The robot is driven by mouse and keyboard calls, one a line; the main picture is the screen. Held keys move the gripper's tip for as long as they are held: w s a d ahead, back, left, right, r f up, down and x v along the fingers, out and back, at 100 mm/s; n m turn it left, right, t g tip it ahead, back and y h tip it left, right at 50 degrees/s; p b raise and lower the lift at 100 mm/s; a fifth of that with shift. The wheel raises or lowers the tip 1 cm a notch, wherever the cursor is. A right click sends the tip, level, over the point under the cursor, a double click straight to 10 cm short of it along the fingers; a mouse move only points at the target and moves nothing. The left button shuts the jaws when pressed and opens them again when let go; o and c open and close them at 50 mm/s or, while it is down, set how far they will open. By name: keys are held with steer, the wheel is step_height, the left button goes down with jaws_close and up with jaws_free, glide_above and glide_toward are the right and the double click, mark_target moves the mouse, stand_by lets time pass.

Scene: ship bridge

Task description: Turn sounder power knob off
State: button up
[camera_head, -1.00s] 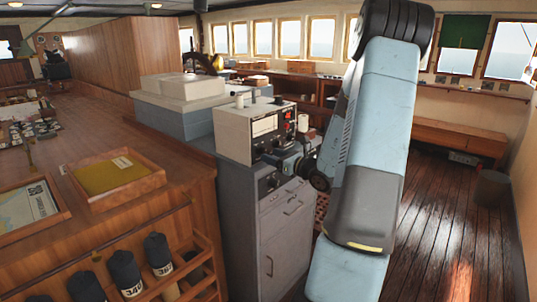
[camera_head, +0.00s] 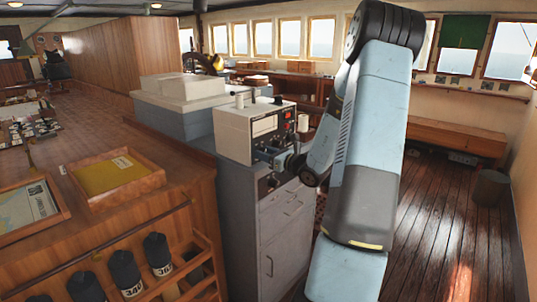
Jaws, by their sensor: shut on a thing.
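The sounder is a cream box (camera_head: 232,137) on top of a grey cabinet, with a display, small controls and a red light on its front. My gripper (camera_head: 266,156) is at the lower part of that front, its fingers shut on a small knob there. The fingers and the wrist hide the knob, so its pointer and setting cannot be read. My arm reaches in from the right.
The grey cabinet (camera_head: 286,235) has drawer handles and a door. A wooden counter with a yellow-lined tray (camera_head: 105,175) stands at the left. A lower rack holds dark rolled items (camera_head: 125,272). The floor at the right is open, with a bin (camera_head: 489,188) by the wall.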

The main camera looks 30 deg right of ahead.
steer(key=shift+c, duration=1.4)
steer(key=shift+d, duration=0.3)
steer(key=shift+a, duration=0.15)
steer(key=shift+n, duration=0.3)
steer(key=n, duration=1.1)
steer(key=shift+n, duration=0.3)
steer(key=o, duration=0.9)
